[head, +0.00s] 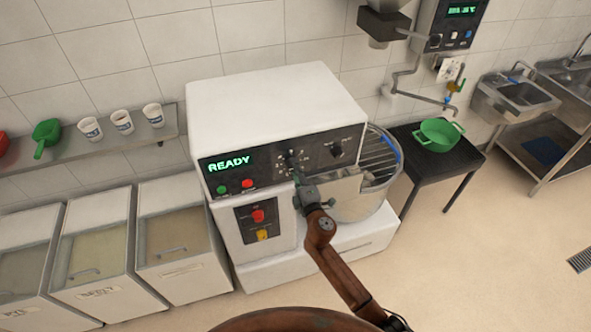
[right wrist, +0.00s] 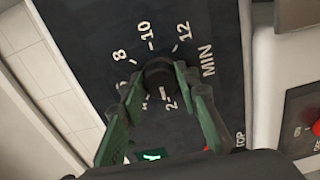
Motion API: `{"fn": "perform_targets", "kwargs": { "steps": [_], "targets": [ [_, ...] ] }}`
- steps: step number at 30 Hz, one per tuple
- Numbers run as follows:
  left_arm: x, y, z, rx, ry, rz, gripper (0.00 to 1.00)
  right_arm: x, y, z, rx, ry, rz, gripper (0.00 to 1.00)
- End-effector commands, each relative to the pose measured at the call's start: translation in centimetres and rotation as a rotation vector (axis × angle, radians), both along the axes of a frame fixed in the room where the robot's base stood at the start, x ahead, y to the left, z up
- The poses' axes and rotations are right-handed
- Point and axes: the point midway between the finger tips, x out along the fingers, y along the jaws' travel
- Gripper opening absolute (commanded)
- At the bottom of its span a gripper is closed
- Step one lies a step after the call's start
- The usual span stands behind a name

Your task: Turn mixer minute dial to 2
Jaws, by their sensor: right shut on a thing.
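The white mixer (head: 270,100) stands in the middle of the head view, its display reading READY. Its minute dial (right wrist: 158,70) is a dark round knob on a black panel marked 2, 8, 10, 12 and MIN; some other numbers are partly hidden. My right gripper (right wrist: 160,80) has its green fingers closed on the two sides of the dial. In the head view my right gripper (head: 297,178) reaches the panel and partly covers the dial. I cannot tell which number the dial points at. My left gripper is out of view.
Bins (head: 172,240) stand at the left.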

Motion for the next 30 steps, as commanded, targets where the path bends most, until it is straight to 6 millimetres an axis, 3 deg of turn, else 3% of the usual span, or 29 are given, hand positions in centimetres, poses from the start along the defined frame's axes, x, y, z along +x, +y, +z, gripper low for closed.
{"fn": "perform_targets", "kwargs": {
  "steps": [18,19,26,30],
  "targets": [
    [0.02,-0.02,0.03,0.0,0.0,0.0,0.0,-0.03,0.1,-0.03,-0.04,-0.013,0.002,0.05],
    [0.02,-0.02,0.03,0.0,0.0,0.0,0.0,-0.03,0.1,-0.03,-0.04,-0.013,0.002,0.31],
    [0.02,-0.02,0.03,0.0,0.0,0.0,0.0,-0.01,0.01,-0.02,-0.039,-0.013,0.001,0.47],
    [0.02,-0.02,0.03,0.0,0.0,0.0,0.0,-0.01,-0.02,-0.02,-0.039,-0.013,0.0,0.47]
  ]
}}
